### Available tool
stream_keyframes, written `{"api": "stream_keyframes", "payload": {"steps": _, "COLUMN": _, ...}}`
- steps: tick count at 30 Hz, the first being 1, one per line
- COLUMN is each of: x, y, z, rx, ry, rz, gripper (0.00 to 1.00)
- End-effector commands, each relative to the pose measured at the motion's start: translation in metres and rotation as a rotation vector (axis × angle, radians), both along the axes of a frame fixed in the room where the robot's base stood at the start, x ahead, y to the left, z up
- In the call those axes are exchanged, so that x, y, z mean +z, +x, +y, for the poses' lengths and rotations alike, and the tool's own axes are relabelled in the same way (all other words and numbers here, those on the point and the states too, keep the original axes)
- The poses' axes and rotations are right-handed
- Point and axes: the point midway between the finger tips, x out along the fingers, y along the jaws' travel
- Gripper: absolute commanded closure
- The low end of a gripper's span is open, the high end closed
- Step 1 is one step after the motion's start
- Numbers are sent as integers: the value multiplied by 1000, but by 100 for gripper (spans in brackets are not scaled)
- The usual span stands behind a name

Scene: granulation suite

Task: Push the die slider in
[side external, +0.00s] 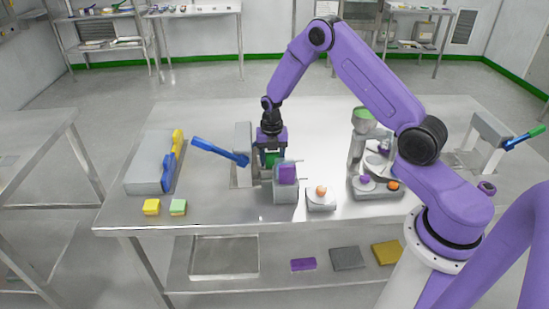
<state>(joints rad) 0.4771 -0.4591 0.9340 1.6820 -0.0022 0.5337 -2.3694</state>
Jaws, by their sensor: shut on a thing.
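The press (242,158) stands on the steel table, with a blue lever (218,151) reaching out to the left. A grey block (286,192) with a purple piece (287,174) on its near face sits in front and to the right of it. My gripper (271,158) points down just beside the press and behind the grey block. It is shut on a green piece, seen low between the jaws. The fingertips are partly hidden by the grey block. I cannot tell for sure which part is the die slider.
A small scale-like device (321,200) with an orange item stands close on the right. A grey machine with a green-topped hopper (363,120) is farther right. A grey box (150,162) and yellow and green blocks (152,207) lie left. The table's front middle is clear.

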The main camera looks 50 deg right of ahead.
Motion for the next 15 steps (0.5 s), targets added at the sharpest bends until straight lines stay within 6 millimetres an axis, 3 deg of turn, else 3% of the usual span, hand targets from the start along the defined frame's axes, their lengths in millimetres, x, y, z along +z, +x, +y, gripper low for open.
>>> {"api": "stream_keyframes", "payload": {"steps": 10, "x": 3, "y": 5, "z": 6, "rx": 6, "ry": 2, "rz": -16, "gripper": 40}}
{"api": "stream_keyframes", "payload": {"steps": 15, "x": 17, "y": 6, "z": 6, "rx": 6, "ry": 1, "rz": -18, "gripper": 40}}
